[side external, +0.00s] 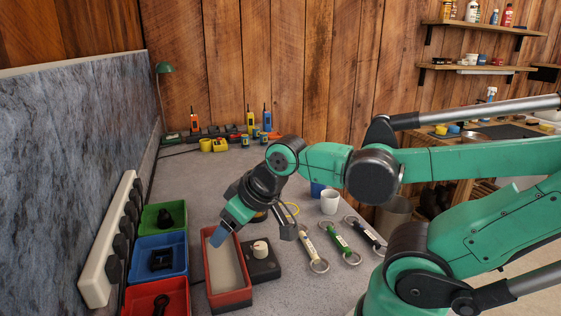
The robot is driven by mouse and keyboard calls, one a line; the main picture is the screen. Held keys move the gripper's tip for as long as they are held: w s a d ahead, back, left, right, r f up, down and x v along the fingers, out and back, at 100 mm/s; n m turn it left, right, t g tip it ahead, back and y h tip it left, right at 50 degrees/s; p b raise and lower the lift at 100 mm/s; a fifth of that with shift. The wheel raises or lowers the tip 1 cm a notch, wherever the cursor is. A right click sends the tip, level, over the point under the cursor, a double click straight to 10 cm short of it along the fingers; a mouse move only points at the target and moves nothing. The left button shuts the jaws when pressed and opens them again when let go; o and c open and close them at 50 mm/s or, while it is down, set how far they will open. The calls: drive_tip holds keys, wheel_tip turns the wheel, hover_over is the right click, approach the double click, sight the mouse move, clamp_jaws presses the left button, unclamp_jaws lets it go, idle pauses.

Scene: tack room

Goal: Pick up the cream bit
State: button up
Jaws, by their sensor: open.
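The cream bit (308,246) lies on the grey bench top, with a metal ring at its near end. Its far end is close to a dark part of my arm. My gripper (217,237), with bluish fingertips, is to the left of the bit, over the far end of a red-rimmed tray (241,297). It points down and is open and apart from the bit. The gap between its fingers is hard to make out. I see nothing held in it.
A green bit (341,240) and a dark bit (366,235) lie to the right. A black block with a cream knob (261,249) sits between tray and bit. Green (148,217), blue (145,270) and red bins stand left. A white mug (330,202) stands behind.

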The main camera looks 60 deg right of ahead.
sight(309, 243)
drive_tip(key=d+f+m+g, duration=0.1)
drive_tip(key=d, duration=0.1)
drive_tip(key=d+f+m+g, duration=0.1)
drive_tip(key=d, duration=0.2)
drive_tip(key=s+d+m+g+h, duration=0.1)
drive_tip(key=d+m, duration=0.1)
drive_tip(key=d, duration=0.1)
drive_tip(key=shift+d+f, duration=0.2)
drive_tip(key=shift+f, duration=0.2)
drive_tip(key=s+d+f+m+g, duration=0.1)
drive_tip(key=s+d, duration=0.1)
drive_tip(key=s+d+f+m+g, duration=0.1)
drive_tip(key=d+f+m, duration=0.1)
drive_tip(key=d, duration=0.1)
drive_tip(key=s+d+f+m+g+y, duration=0.1)
drive_tip(key=s+d+f+m+g, duration=0.1)
drive_tip(key=d, duration=0.1)
drive_tip(key=shift+s+d, duration=0.25)
drive_tip(key=shift+s, duration=0.05)
drive_tip(key=shift+s+d+f, duration=0.1)
drive_tip(key=shift+s+f, duration=0.05)
drive_tip(key=shift+f, duration=2.65)
clamp_jaws()
